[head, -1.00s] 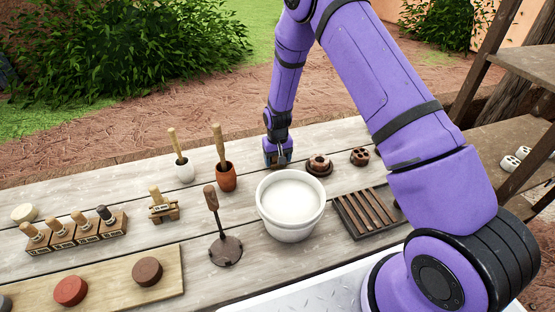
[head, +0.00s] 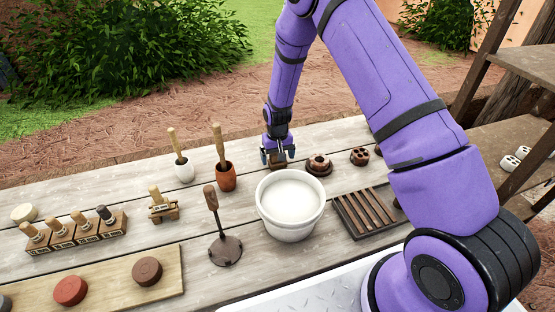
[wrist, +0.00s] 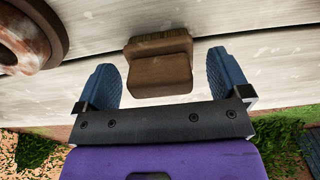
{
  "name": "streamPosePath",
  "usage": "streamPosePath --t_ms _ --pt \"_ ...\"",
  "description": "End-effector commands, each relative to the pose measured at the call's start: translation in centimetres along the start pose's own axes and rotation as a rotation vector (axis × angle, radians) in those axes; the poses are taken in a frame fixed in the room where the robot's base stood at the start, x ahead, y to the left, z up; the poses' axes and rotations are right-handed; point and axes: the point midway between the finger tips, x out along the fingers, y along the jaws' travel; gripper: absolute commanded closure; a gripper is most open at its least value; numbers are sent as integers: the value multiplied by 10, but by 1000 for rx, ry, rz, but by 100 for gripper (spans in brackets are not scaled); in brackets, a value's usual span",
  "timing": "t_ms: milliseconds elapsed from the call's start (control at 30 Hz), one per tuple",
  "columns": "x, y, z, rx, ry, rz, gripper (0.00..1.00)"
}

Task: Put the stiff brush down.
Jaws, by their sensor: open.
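The stiff brush is a brown block with darker bristles on one side. In the wrist view the brush (wrist: 160,72) rests on the pale plank table between my two blue fingers, with a gap on each side. My gripper (wrist: 164,80) is open and touches the brush with neither finger, as far as I can see. In the head view my gripper (head: 277,153) is low over the table behind the white bucket, and the brush (head: 278,164) shows just below it.
The white bucket (head: 290,205) of pale liquid stands in front. Two round brown pieces (head: 319,164) (head: 359,156) lie to the right, near a dark slatted rack (head: 368,213). Two small pots with wooden-handled tools (head: 226,175) (head: 184,171) stand to the left.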

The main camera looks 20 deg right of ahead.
Motion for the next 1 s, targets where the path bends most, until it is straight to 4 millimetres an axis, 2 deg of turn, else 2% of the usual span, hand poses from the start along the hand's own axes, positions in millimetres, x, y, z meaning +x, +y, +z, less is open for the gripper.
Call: streamPosePath --t_ms 200,400,600,867,967,1000 --pt "-45 0 -1 0 4 0 5" --pt "-81 0 0 0 4 0 5" --pt "-101 0 0 0 1 0 5" --pt "-109 0 1 0 4 -1 5" --pt "-128 2 3 1 18 -4 5" --pt "-140 4 5 2 27 -6 5"
